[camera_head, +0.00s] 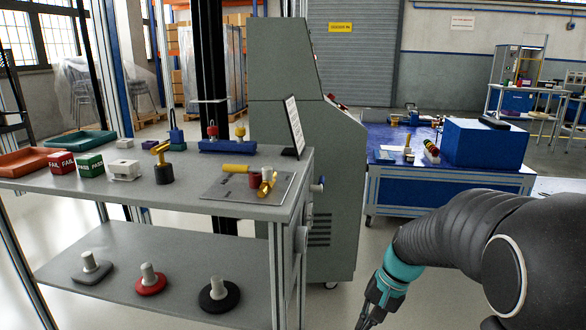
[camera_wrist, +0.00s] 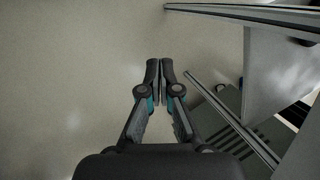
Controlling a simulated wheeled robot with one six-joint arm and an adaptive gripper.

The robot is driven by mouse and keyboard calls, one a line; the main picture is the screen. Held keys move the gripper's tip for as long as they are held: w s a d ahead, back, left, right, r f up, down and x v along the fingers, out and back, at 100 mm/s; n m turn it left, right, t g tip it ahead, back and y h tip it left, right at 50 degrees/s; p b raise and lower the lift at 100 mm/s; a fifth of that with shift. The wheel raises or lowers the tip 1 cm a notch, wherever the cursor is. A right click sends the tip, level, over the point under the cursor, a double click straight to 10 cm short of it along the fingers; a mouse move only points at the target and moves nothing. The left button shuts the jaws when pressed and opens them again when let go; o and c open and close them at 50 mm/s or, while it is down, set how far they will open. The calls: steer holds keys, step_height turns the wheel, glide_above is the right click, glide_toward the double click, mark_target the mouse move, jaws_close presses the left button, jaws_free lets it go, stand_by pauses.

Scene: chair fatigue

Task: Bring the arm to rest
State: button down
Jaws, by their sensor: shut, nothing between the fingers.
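My gripper (camera_wrist: 160,78) is shut and empty in the wrist view, its two fingertips side by side over bare grey floor. In the head view my arm comes in from the right, with a dark sleeve and a teal ring. My gripper (camera_head: 366,322) hangs down at the bottom edge there, with its tips cut off or barely in view. It is to the right of the two-level workbench (camera_head: 225,205) and apart from it.
The bench holds FAIL (camera_head: 62,163) and PASS (camera_head: 90,165) boxes, trays and brass parts; several round-based parts stand on its lower shelf (camera_head: 180,245). A grey cabinet (camera_head: 290,110) stands behind. A blue-topped table (camera_head: 400,172) is further right. Floor between is clear.

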steer(key=s+r+n+t+h+p, duration=0.3)
steer(key=s+r+n+t, duration=0.2)
steer(key=s+r, duration=0.9)
steer(key=s, duration=0.4)
steer(key=shift+r+t+h, duration=0.25)
steer(key=shift+t+h, duration=0.05)
steer(key=shift+h, duration=0.1)
steer(key=shift+w, duration=0.1)
